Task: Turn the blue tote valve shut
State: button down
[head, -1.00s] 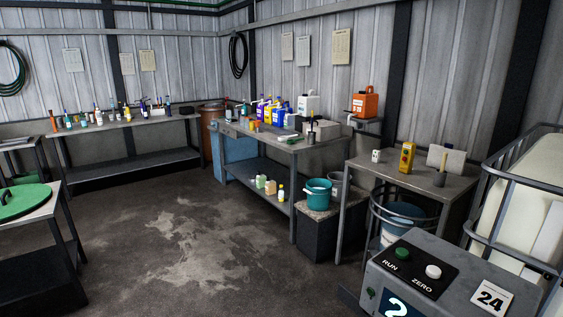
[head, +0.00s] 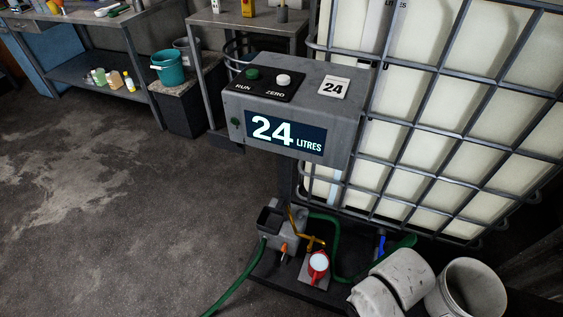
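The blue tote valve handle (head: 381,243) shows low in the head view, below the caged white tote (head: 480,130). It is small and partly hidden, and it appears roughly upright. I cannot tell from here whether the valve is open or shut. A green hose (head: 334,250) runs on the floor-level tray beside it. My gripper is not in view.
A grey control box (head: 295,105) reads 24 litres, with a green RUN and a white ZERO button. A pump (head: 283,236) and a red-rimmed dial (head: 318,263) stand below. White worn rounded shapes (head: 400,278) and a white bucket (head: 465,290) crowd the front right. Floor at left is clear.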

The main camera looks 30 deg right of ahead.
aim_at(381, 252)
jog(key=k+z, duration=0.2)
jog(key=k, duration=0.25)
jog(key=k+l+z, duration=0.2)
jog(key=k, duration=0.2)
jog(key=k+l+z, duration=0.2)
jog(key=k, duration=0.25)
jog(key=k+l+z, duration=0.2)
jog(key=k, duration=0.2)
jog(key=i+j+z, duration=0.1)
jog(key=i+j, duration=0.3)
jog(key=i+j+z, duration=0.1)
jog(key=i+j, duration=0.35)
jog(key=i+j+z, duration=0.1)
jog(key=i+j, duration=0.65)
jog(key=j, duration=0.2)
jog(key=i+j+z, duration=0.15)
jog(key=i+j, duration=0.25)
jog(key=j, duration=0.1)
